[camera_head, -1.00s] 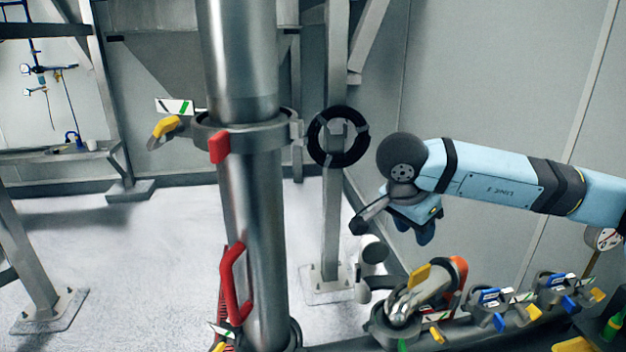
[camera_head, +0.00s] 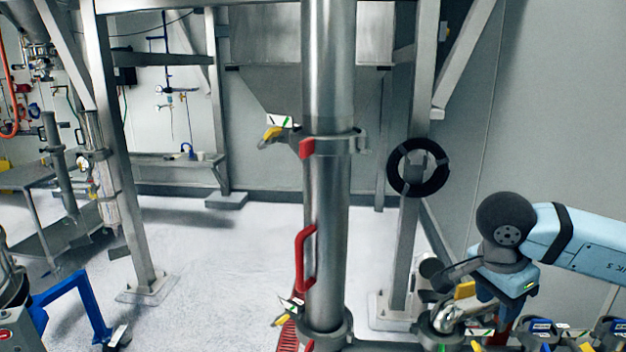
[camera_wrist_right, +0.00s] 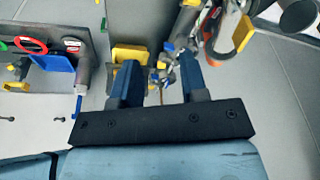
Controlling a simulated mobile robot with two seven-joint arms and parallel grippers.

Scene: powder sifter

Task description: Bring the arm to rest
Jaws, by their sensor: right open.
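My right arm (camera_head: 580,238) is light blue and comes in from the right in the head view. Its gripper (camera_head: 510,307) points down above the row of valves and clamps at lower right, and its fingers are partly hidden there. In the right wrist view the gripper (camera_wrist_right: 158,78) shows two dark blue fingers spread apart, with nothing held between them. Yellow and blue fittings show behind and between the fingers; the gap to them is unclear. My left gripper is in neither view.
A steel vertical pipe (camera_head: 327,215) with a red handle (camera_head: 305,258) stands mid-view. A black ring (camera_head: 392,168) hangs on a post beside my right arm. Clamps and valves (camera_head: 447,318) crowd the area below the gripper. Open floor (camera_head: 215,265) lies left of the pipe.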

